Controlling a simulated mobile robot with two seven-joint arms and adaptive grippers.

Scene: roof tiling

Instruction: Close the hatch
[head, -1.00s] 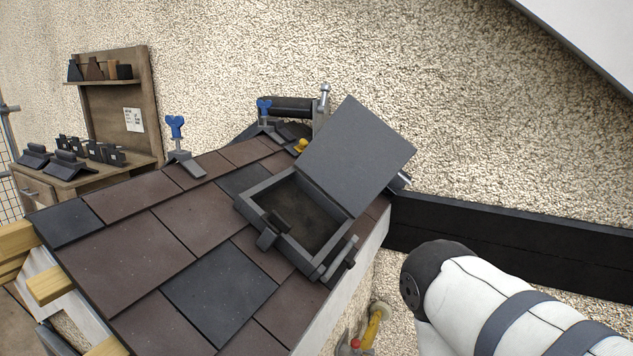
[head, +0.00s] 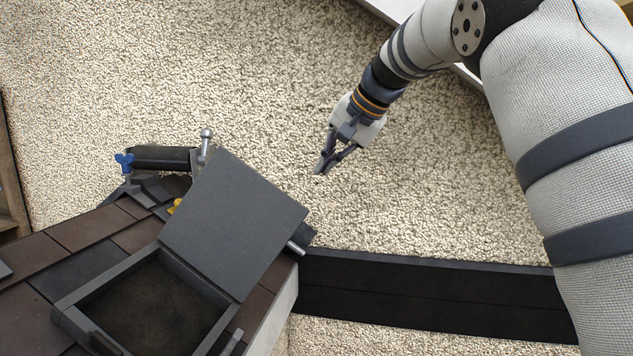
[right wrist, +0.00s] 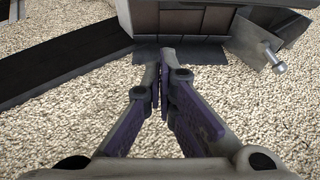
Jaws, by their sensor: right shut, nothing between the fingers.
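The hatch stands open on the tiled roof in the head view. Its flat dark grey lid (head: 234,222) is tilted up and leans back over the hinge side. The hatch frame (head: 72,306) surrounds a dark opening (head: 150,308). My right gripper (head: 318,172) is shut and empty, up and to the right of the lid, apart from it, in front of the pebbled wall. In the right wrist view the right fingers (right wrist: 160,85) are together with nothing between them. My left gripper is not in view.
A dark beam (head: 430,295) runs along the wall right of the roof. A dark roll (head: 160,157), a metal post with a ball top (head: 206,140) and a blue-handled piece (head: 124,162) sit behind the lid. The wall area around my right gripper is clear.

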